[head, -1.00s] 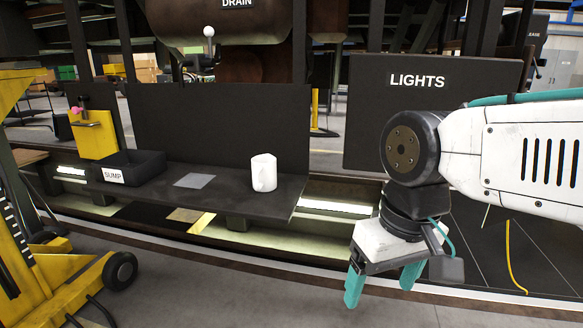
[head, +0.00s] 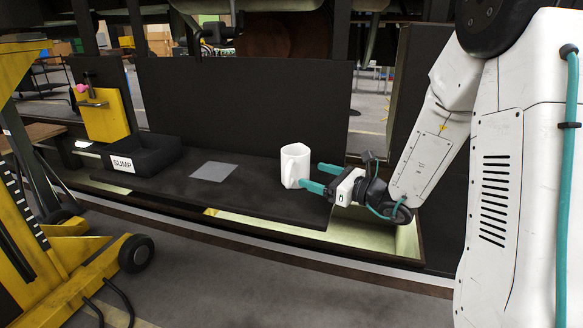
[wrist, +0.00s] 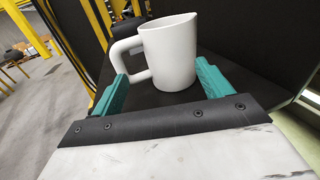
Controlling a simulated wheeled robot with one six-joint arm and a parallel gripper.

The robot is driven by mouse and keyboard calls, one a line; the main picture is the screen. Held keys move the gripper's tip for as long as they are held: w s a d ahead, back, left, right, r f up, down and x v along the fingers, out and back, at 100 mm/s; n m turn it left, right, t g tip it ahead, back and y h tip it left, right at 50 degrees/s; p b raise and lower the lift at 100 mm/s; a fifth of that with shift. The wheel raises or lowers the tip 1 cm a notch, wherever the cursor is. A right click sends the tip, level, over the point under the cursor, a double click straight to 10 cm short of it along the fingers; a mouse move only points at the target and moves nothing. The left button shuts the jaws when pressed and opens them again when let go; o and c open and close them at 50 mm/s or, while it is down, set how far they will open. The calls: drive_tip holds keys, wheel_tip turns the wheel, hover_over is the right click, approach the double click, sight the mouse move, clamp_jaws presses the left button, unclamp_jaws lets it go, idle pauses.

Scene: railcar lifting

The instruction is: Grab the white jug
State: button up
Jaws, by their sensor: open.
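The white jug (head: 294,166) stands upright on the dark shelf (head: 240,199), near its right end. My gripper (head: 318,178) reaches in from the right, level with the jug, its teal fingers open and pointing at it. In the wrist view the jug (wrist: 172,55) stands just ahead, with its handle on the left and its spout at the top right. The left finger (wrist: 113,92) is close to the handle, and the right finger (wrist: 211,78) is beside the jug's lower right. I cannot tell whether either finger touches it.
A black bin marked SUMP (head: 140,156) sits at the shelf's left end, with a grey square (head: 214,171) between it and the jug. A dark panel (head: 245,105) rises behind the shelf. A yellow wheeled lift (head: 70,255) stands at the left.

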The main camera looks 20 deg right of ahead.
sight(307, 167)
drive_tip(key=shift+m, duration=0.3)
drive_tip(key=shift+w+d+r+x, duration=0.1)
drive_tip(key=shift+w+d+x, duration=0.1)
drive_tip(key=shift+x, duration=1.05)
drive_tip(key=shift+w+d+r+x, duration=0.15)
drive_tip(key=shift+d+x, duration=0.1)
drive_tip(key=shift+x, duration=1)
drive_tip(key=shift+w+d+x, duration=0.15)
drive_tip(key=shift+d+x, duration=0.05)
drive_tip(key=shift+x, duration=1.05)
drive_tip(key=c, duration=0.8)
